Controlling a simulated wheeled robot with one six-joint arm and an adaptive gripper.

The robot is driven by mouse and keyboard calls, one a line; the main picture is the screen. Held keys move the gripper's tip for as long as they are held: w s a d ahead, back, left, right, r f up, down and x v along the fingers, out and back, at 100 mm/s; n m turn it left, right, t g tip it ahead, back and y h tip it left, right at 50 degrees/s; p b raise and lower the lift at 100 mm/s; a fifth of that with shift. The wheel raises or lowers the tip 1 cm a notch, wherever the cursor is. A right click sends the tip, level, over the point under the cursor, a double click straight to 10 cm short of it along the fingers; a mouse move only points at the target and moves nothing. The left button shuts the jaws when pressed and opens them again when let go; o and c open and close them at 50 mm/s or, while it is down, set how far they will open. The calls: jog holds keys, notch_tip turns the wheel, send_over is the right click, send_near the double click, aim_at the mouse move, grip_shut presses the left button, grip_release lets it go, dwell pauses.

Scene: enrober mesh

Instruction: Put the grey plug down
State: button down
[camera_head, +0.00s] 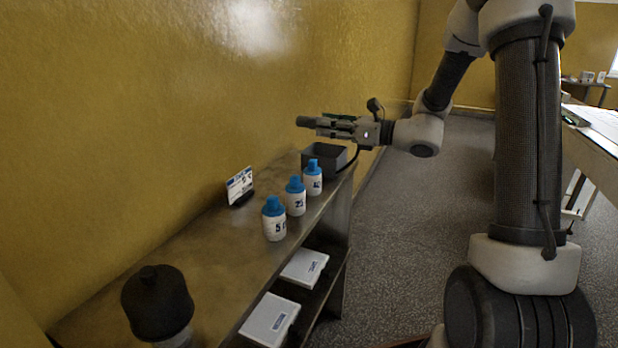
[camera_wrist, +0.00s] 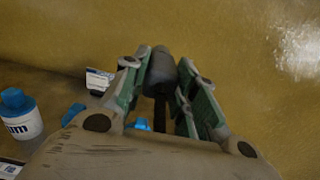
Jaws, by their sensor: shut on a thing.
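My gripper (camera_head: 322,124) is shut on the grey plug (camera_head: 305,121), a dark stubby piece that sticks out past the fingertips. The gripper points left and level, above the far end of the shelf top. The plug also shows in the wrist view (camera_wrist: 161,72), between the two green-sided fingers, with a thin dark stem running back between them. The plug is in the air and touches nothing but the fingers. Below the gripper an open dark grey box (camera_head: 322,160) stands on the shelf top; its inside is mostly hidden.
Several white bottles with blue caps, such as the nearest (camera_head: 274,219), stand along the shelf's front edge. A small sign card (camera_head: 239,184) stands behind them. A black domed container (camera_head: 157,301) is at the near end. The shelf top (camera_head: 200,248) between is bare. A yellow wall rises behind.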

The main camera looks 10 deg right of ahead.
notch_tip(320, 180, down, 8)
jog(key=shift+f, duration=0.25)
jog(key=shift+f, duration=0.1)
jog(key=shift+f, duration=0.15)
jog(key=c, duration=1.1)
grip_release()
